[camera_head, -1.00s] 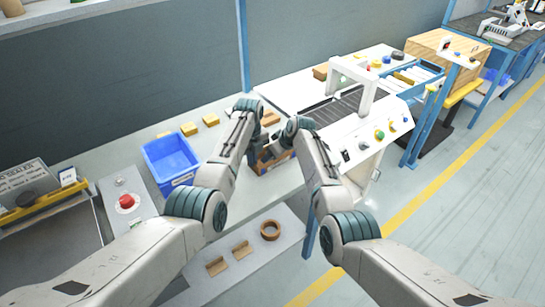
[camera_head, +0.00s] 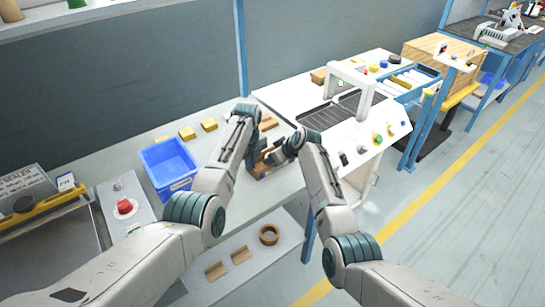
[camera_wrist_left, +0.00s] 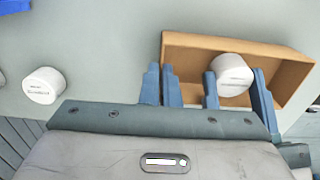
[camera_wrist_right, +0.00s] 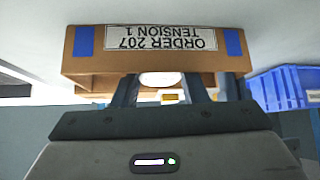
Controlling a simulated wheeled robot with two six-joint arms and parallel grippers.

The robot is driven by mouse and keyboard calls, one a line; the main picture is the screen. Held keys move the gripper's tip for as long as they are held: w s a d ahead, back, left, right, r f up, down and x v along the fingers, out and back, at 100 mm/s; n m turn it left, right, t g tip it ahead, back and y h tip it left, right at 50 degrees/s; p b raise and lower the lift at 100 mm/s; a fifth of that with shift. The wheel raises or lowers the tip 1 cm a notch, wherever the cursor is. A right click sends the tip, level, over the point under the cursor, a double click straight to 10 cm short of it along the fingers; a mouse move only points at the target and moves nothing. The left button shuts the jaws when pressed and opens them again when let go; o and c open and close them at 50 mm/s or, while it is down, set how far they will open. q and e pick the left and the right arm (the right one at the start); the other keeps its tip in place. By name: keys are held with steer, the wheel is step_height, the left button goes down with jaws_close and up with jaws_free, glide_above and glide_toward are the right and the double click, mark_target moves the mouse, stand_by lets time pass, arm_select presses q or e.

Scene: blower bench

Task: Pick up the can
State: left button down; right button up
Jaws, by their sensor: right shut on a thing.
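A white can (camera_wrist_left: 236,72) with a small printed label sits between the fingers of my right gripper, at an open cardboard box (camera_wrist_left: 190,42). In the right wrist view the can (camera_wrist_right: 161,79) is between my right gripper's fingers (camera_wrist_right: 160,83), which are shut on it. I cannot tell how high it is against the box floor. My left gripper (camera_wrist_left: 162,75) appears shut and empty, beside the can. A second white can (camera_wrist_left: 44,85) stands apart on the bench. In the head view the box (camera_head: 270,172) is partly covered by my arms, and the cans are hidden.
A blue bin (camera_head: 168,168) stands left of the box, with several yellow-brown blocks (camera_head: 209,125) behind. A white machine with a dark belt (camera_head: 335,112) is close on the right. A red button (camera_head: 124,206) is at the left. Cardboard pieces lie on the lower shelf (camera_head: 268,235).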

steer(key=shift+s+d+f+t+y, duration=0.15)
steer(key=shift+s+d+t+y, duration=0.1)
steer(key=shift+d+t+y, duration=0.05)
step_height(320, 180, up, 6)
steer(key=s+d, duration=0.1)
steer(key=s+d+r+g+h, duration=0.1)
steer(key=s+d+r+h, duration=0.1)
steer(key=s+d, duration=1.2)
steer(key=shift+s+d+g, duration=0.25)
steer(key=shift+d+g, duration=0.15)
steer(key=shift+d, duration=0.45)
arm_select(q)
steer(key=c, duration=1.6)
jaws_free()
